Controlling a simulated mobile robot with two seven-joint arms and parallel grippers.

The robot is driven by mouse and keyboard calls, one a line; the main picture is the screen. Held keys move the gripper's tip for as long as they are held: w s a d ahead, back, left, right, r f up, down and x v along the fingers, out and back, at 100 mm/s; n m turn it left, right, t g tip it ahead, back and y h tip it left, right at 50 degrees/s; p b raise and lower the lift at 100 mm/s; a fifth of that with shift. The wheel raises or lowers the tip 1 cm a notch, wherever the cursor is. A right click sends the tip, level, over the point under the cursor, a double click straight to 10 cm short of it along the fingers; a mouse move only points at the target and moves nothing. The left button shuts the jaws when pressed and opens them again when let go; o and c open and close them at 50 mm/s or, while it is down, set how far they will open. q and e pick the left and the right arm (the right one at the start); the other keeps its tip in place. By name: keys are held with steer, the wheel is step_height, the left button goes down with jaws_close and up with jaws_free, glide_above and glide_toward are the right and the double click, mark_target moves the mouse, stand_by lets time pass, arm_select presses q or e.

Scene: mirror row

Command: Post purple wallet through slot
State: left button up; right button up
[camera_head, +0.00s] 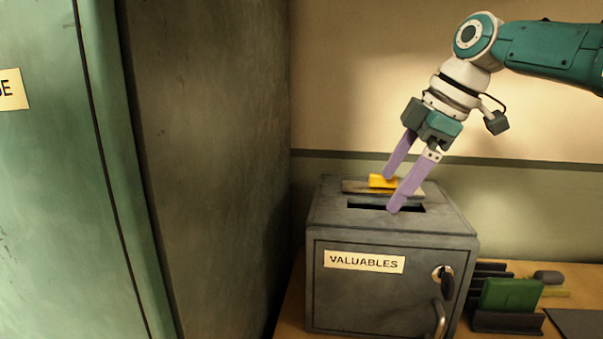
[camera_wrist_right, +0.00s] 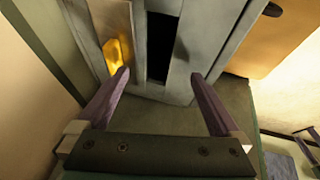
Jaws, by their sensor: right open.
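A grey metal box labelled VALUABLES (camera_head: 336,280) stands on a wooden surface. The dark slot (camera_head: 412,208) is in its top and also shows in the right wrist view (camera_wrist_right: 162,45). My right gripper (camera_head: 392,191), with purple fingers, is open just over the top of the box, its fingers spread to either side of the slot in the right wrist view (camera_wrist_right: 160,75). Nothing shows between the fingers. I see no purple wallet in either view. My left gripper is not in view.
A yellow piece (camera_head: 383,181) sits on the box top behind the slot, close to a fingertip. A rack (camera_head: 506,322) holding a green wallet-like item (camera_head: 511,295) stands right of the box. A tall green cabinet (camera_head: 40,200) fills the left.

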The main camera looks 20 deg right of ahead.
steer(key=v, duration=1)
steer(key=shift+b, duration=0.3)
steer(key=shift+f, duration=0.1)
steer(key=shift+s+d, duration=0.1)
